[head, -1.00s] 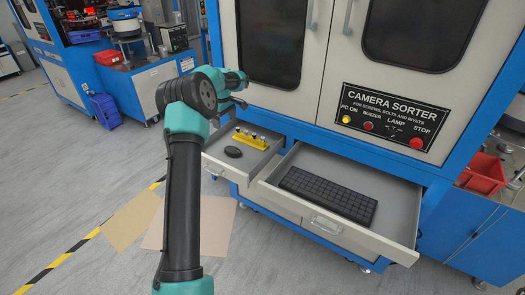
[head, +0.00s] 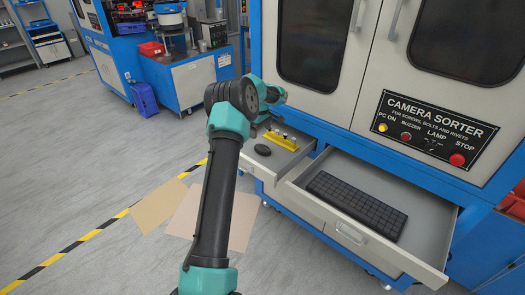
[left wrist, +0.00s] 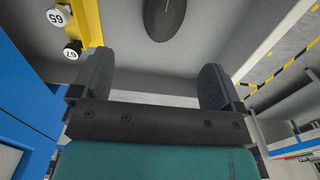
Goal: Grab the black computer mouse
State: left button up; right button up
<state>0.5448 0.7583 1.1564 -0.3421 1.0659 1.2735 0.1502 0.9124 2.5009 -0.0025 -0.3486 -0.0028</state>
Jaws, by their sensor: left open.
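In the left wrist view the mouse (left wrist: 164,18) shows at the top, beyond and between the fingers, cut by the frame edge. My left gripper (left wrist: 157,85) is open and empty, apart from the mouse. In the head view it is mostly hidden behind my left arm, above the shelf. My right gripper is not in view.
A yellow block with several knobs (head: 281,139) stands right beside the mouse; it also shows in the left wrist view (left wrist: 88,18). An open drawer (head: 349,234) holding a black keyboard (head: 356,205) juts out on the right. Cabinet doors (head: 315,45) rise behind.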

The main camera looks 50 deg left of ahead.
aim_at(260, 145)
pick_arm(q)
jog(key=shift+f, duration=2.25)
jog(key=shift+s+f, duration=0.15)
jog(key=shift+f, duration=2.45)
jog(key=c, duration=1)
jog(key=shift+r, duration=0.1)
notch_tip(260, 145, up, 10)
jog(key=shift+f, duration=0.1)
